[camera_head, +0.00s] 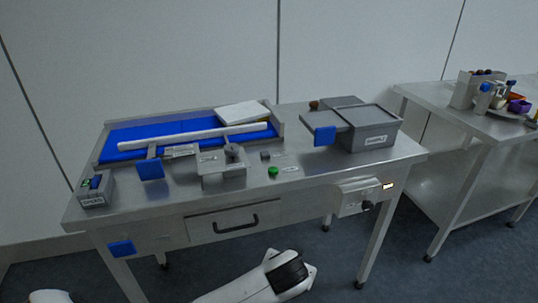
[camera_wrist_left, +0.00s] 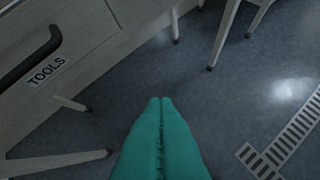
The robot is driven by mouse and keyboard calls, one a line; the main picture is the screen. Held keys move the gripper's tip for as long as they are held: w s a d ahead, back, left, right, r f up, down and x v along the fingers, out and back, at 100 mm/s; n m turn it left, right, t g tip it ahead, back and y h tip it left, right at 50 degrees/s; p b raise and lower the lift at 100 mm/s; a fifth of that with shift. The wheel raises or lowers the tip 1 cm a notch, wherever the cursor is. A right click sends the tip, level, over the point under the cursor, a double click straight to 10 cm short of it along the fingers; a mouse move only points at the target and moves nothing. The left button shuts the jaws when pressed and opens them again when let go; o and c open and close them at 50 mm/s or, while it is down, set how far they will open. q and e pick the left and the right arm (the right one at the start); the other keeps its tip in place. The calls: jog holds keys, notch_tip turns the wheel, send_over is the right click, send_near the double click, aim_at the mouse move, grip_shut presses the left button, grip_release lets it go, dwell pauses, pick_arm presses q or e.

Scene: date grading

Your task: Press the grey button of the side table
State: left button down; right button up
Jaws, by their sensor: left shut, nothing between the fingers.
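A small dark grey button (camera_head: 265,155) sits on the top of the metal table (camera_head: 320,172) in the middle of the head view. It lies just behind a green button (camera_head: 273,171). My left gripper (camera_wrist_left: 160,101) shows in the left wrist view as two teal fingers, shut and empty, pointing over the floor beside the drawer front. The grey button is not visible in that view. In the head view a white arm part of mine is low in front of the table, with its fingers not visible. My right gripper is not in view.
A blue conveyor (camera_head: 190,132) lies at the table's back left. A grey post device (camera_head: 222,167) stands left of the buttons, and a grey bin (camera_head: 372,132) stands right. A drawer handle (camera_head: 236,226) projects in front. A second table (camera_head: 440,103) with containers stands right.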

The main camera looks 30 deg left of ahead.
pick_arm(q)
jog(key=w+a+r+n+t+y, duration=0.1)
jog(key=w+a+r+n+y, duration=0.1)
jog(key=w+a+r, duration=0.2)
jog(key=w+a+r+n+t+y, duration=0.1)
jog(key=w+a+r+n+y, duration=0.2)
jog(key=w+r, duration=0.4)
jog(key=w+a+r+n+t+y, duration=0.1)
jog(key=w+a+r+n+y, duration=0.2)
jog(key=r, duration=0.6)
jog(key=shift+w+a, duration=0.6)
jog(key=shift+a, duration=0.2)
jog(key=shift+w+a, duration=0.6)
jog(key=shift+a, duration=0.2)
jog(key=p, duration=0.1)
send_over(269, 160)
notch_tip(269, 160, down, 2)
jog(key=shift+s+f, duration=0.1)
notch_tip(269, 160, down, 3)
jog(key=shift+r+p, duration=0.15)
jog(key=shift+p, duration=0.25)
jog(key=shift+d+f, duration=0.1)
jog(key=shift+f, duration=0.75)
